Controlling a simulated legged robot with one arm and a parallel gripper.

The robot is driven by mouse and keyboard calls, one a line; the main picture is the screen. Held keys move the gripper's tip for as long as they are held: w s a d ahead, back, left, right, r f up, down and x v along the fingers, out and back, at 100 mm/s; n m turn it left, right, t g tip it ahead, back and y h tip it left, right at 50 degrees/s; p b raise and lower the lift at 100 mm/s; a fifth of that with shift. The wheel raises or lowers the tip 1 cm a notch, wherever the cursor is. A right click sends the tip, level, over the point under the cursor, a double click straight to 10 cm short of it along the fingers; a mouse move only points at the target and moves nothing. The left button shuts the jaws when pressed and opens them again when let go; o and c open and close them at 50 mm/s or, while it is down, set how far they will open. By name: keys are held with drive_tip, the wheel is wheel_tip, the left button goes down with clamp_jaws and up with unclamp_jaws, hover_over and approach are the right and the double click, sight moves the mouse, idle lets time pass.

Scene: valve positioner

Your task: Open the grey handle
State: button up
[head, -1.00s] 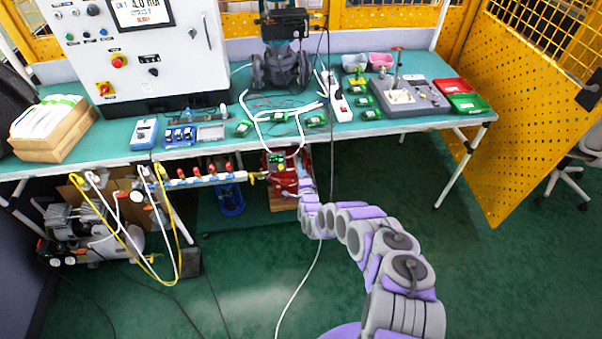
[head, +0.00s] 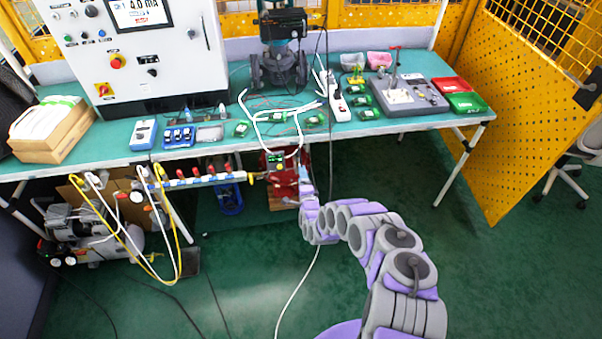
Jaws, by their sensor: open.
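My purple and grey arm reaches from the lower right to below the front edge of the bench. My gripper (head: 304,180) is at its far end, small in the picture, with its jaws open. It is just right of a red device (head: 284,186) under the bench. I cannot tell whether they touch. I cannot pick out a grey handle near my gripper. A thin dark handle (head: 207,31) shows on the right side of the white control cabinet (head: 185,65), far from my gripper. I cannot tell whether it is the task's handle.
The green bench top (head: 330,135) carries a dark valve (head: 278,66), a grey joystick box (head: 408,95) and cables. A manifold with red levers (head: 205,180) hangs below its front edge, left of my gripper. A compressor (head: 85,230) stands at lower left.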

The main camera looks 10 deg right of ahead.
drive_tip(key=s+p, duration=0.3)
drive_tip(key=s, duration=1.1)
drive_tip(key=shift+s+f+p, duration=0.15)
drive_tip(key=shift+p, duration=0.15)
